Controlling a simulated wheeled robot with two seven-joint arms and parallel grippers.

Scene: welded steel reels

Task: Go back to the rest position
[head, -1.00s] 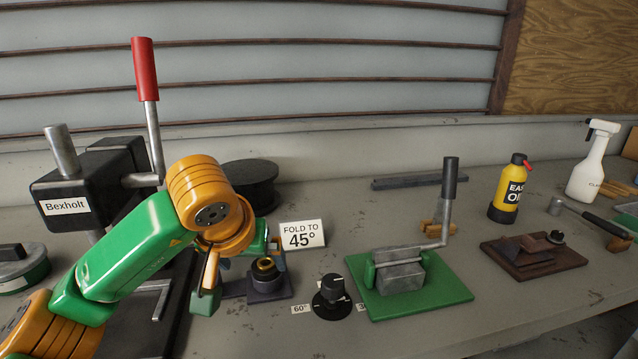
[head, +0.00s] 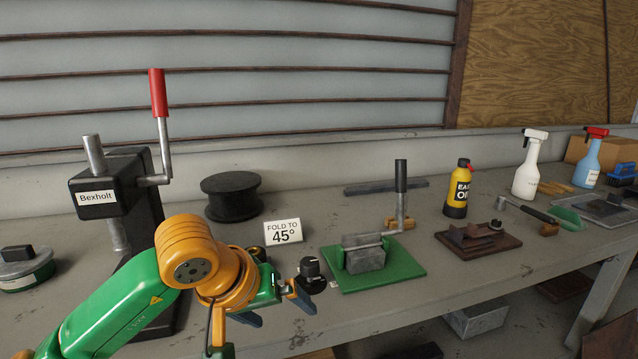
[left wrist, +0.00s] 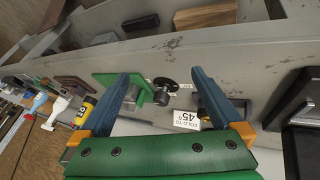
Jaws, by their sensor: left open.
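My left gripper (head: 275,312) is in front of the bench near its front edge, in the lower middle of the head view. Its two blue fingers are spread apart with nothing between them. In the left wrist view the open fingers (left wrist: 163,95) frame the black dial knob (left wrist: 161,97) and the "FOLD TO 45°" sign (left wrist: 186,120), both beyond the tips. In the head view the knob (head: 312,272) stands just past the fingers and the sign (head: 283,232) is behind it. My right gripper is not in view.
The black Bexholt press (head: 115,195) with a red-handled lever stands at the left. A green-based folding tool (head: 375,262) stands right of the knob. A black reel (head: 231,196), yellow oil bottle (head: 457,190) and white spray bottle (head: 529,165) stand further back. Boxes lie below the bench.

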